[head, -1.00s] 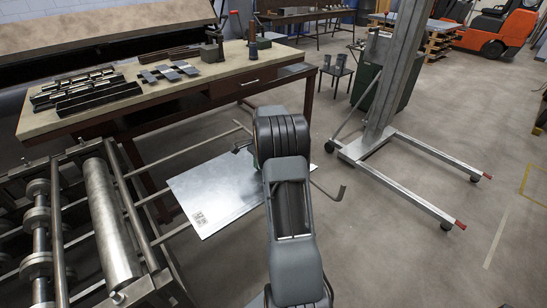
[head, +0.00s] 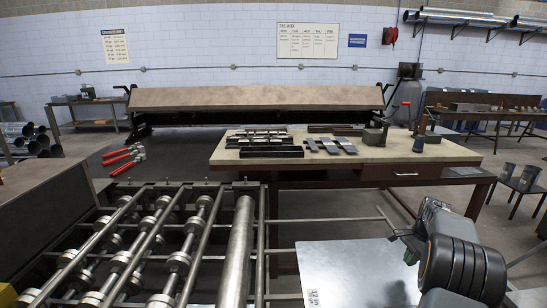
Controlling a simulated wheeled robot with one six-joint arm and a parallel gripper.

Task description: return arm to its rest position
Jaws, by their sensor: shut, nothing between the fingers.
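My arm comes in at the lower right of the head view. Its dark rounded links hide part of a flat shiny metal sheet (head: 345,275). My gripper (head: 397,237) shows small and dark at the left end of the arm, over the sheet's far edge. It looks shut, and I see nothing held in it. The sheet lies flat beside the roller machine, with a small printed code at its lower left corner.
A roller machine (head: 240,250) fills the lower left. Behind it a workbench (head: 400,155) holds dark metal parts and tools. Red-handled snips (head: 118,158) lie on a dark surface at left. A long bending machine (head: 255,98) stands along the back wall.

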